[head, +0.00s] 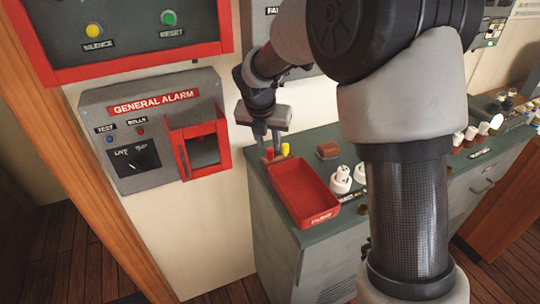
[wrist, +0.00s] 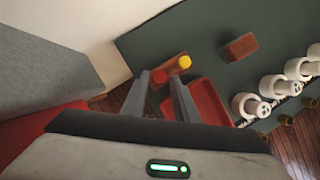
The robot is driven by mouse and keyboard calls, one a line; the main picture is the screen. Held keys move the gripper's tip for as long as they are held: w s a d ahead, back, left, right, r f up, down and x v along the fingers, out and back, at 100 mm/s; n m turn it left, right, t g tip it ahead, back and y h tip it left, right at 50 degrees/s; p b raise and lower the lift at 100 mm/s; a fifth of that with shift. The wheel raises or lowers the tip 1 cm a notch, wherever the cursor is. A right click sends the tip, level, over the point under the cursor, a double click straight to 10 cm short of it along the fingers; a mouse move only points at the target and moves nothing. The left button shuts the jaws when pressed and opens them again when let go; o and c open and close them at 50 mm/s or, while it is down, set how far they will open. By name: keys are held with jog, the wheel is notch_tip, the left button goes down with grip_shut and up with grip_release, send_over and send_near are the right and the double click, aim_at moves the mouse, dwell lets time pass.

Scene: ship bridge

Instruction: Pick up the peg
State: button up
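One is a red peg (head: 269,154), also in the wrist view (wrist: 158,78). The other is a yellow-topped peg (head: 285,149), which shows in the wrist view (wrist: 183,63) just right of and beyond the red one. My gripper (head: 270,146) points down at them, and in the wrist view (wrist: 160,80) its two fingers are apart. The red peg appears between the fingertips. I cannot tell whether either finger touches it. The yellow peg is outside, beside the right finger.
The open red tray (head: 326,217) is just in front of the pegs. A brown block (head: 328,149) and white fittings (head: 341,181) are to the right on the console (head: 262,185). The general alarm box (head: 130,125) is on the wall at left.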

aim_at(270, 148)
jog(key=x, duration=0.4)
jog(key=shift+f, duration=0.2)
grip_shut()
jog(key=shift+r, duration=0.15)
